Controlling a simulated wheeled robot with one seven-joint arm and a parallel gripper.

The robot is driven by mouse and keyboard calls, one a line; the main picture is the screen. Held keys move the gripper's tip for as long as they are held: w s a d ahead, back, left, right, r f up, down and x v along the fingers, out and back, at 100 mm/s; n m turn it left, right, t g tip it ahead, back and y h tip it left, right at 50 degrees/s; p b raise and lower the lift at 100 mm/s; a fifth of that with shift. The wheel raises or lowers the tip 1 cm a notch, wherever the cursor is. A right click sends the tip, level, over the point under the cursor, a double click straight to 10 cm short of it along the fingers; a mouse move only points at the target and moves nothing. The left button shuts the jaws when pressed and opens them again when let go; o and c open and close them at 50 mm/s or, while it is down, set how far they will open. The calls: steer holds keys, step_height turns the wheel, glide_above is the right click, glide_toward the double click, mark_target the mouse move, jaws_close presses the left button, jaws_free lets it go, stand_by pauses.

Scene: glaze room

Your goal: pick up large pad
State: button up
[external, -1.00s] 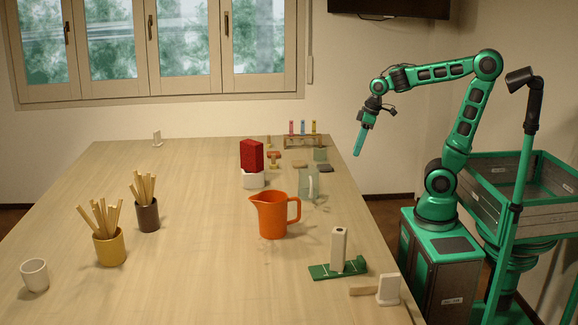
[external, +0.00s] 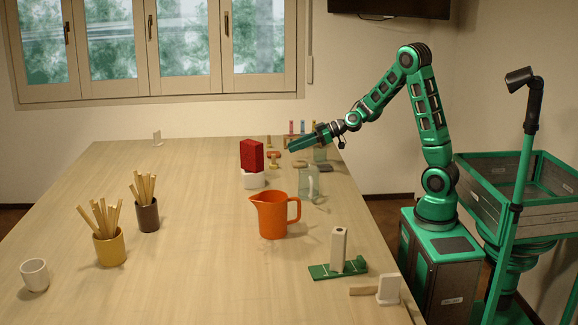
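Several small flat pieces lie at the back right of the table, among them a tan one (external: 300,164) and a dark one (external: 325,168). A green block (external: 320,155) stands by them. I cannot tell for sure which thing is the large pad. A tall red block (external: 251,155) stands in a white holder (external: 253,180) to their left. My gripper (external: 291,149) reaches in from the right, pointing left and slightly down, over the area of these small pieces. Nothing shows held in it. Its fingers are too small to tell whether they are apart.
A clear jar (external: 308,187) and an orange jug (external: 271,215) stand nearer. A rack of coloured tubes (external: 303,130) is behind my gripper. A green board with a pale post (external: 338,252) is near the right edge. The table's middle is clear.

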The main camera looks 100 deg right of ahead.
mark_target(273, 156)
steer(key=x, duration=0.5)
steer(key=shift+w+a, duration=0.1)
steer(key=shift+a+f+x, duration=0.1)
steer(key=shift+a+x, duration=0.05)
steer(key=shift+x, duration=1.15)
steer(key=shift+a+f+x, duration=0.1)
steer(key=shift+f+x, duration=0.05)
steer(key=shift+x, duration=1.15)
jaws_close()
